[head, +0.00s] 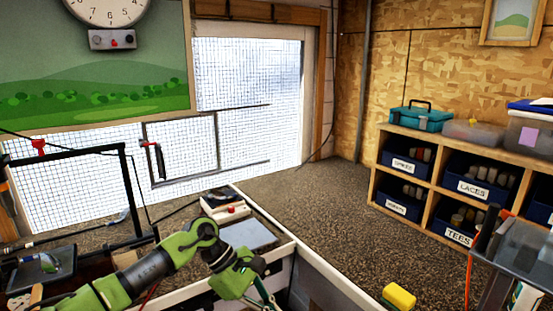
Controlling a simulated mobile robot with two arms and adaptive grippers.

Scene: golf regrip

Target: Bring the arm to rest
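My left arm, green and dark grey, comes in from the lower left and bends over the bench. My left gripper (264,294) is at the bottom centre, beside the white-edged bench rim. Its fingertips run toward the lower picture edge and are small and partly cut off. I cannot tell whether it is open or shut, or whether it holds anything. My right gripper is not in view.
A bench (312,258) with a white rim carries a small tray (226,214) and a grey flat box (249,236). A yellow block (399,297) lies at the lower right. A wooden shelf (429,192) with labelled bins stands at the right.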

